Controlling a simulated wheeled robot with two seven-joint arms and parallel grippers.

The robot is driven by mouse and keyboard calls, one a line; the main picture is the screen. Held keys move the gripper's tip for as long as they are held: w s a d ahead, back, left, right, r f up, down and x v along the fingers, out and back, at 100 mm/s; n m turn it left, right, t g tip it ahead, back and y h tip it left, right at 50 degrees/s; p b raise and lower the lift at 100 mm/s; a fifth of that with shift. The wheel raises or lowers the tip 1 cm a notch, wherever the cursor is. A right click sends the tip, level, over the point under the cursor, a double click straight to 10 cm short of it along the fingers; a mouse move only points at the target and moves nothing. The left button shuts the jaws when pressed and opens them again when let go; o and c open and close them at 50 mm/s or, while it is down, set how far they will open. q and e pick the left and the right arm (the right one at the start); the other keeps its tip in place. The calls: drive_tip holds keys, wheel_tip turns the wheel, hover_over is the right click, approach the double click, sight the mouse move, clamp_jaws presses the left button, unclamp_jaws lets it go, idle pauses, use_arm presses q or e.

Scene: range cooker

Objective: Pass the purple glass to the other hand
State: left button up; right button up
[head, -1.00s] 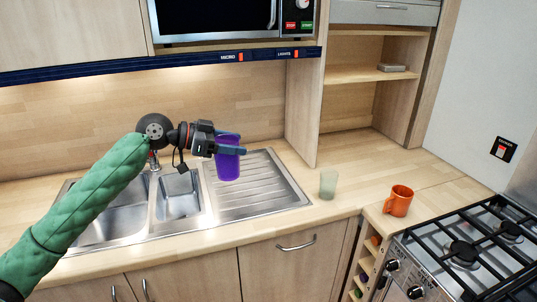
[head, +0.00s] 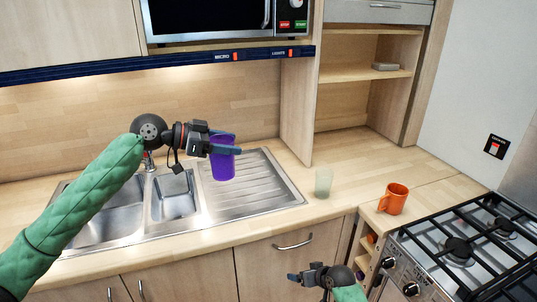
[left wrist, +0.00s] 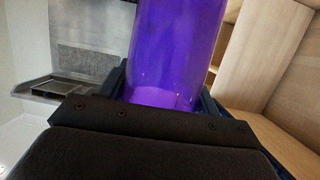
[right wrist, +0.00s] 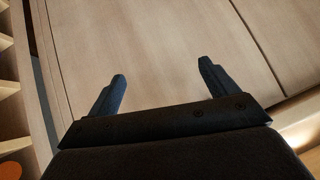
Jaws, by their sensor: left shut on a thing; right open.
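The purple glass (head: 222,160) is upright in my left gripper (head: 224,146), held in the air above the sink's drainer in the head view. The left gripper is shut around its side. The glass (left wrist: 175,50) fills the middle of the left wrist view, between the fingers. My right gripper (head: 296,277) shows low in the head view, in front of the lower cupboards, well below and to the right of the glass. In the right wrist view its two fingers (right wrist: 160,88) are spread apart with nothing between them.
A pale green glass (head: 323,183) and an orange mug (head: 394,199) stand on the worktop right of the sink (head: 262,190). The gas hob (head: 470,245) is at the right. A microwave (head: 210,18) hangs above. The cupboard fronts (head: 200,275) are close to my right gripper.

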sight(232, 156)
drive_tip(key=w+a+r+n+t+y, duration=0.1)
drive_tip(key=w+a+r+n+y, duration=0.15)
drive_tip(key=r, duration=1.15)
drive_tip(key=w+a+r+n+y, duration=0.1)
drive_tip(key=w+a+r, duration=0.25)
drive_tip(key=r, duration=1.05)
drive_tip(key=s+a+r+n+g+y, duration=0.1)
drive_tip(key=s+a+r+n, duration=0.15)
drive_tip(key=r, duration=0.55)
drive_tip(key=s+a+r+n+y, duration=0.2)
drive_tip(key=s+r, duration=0.2)
drive_tip(key=r, duration=0.3)
drive_tip(key=s+a+r+n+g+y, duration=0.1)
drive_tip(key=s+a+r+n, duration=0.15)
drive_tip(key=r, duration=0.55)
drive_tip(key=shift+m, duration=0.45)
drive_tip(key=x, duration=1.2)
drive_tip(key=shift+s+a+r, duration=0.1)
drive_tip(key=shift+s+r, duration=0.1)
drive_tip(key=shift+s, duration=0.05)
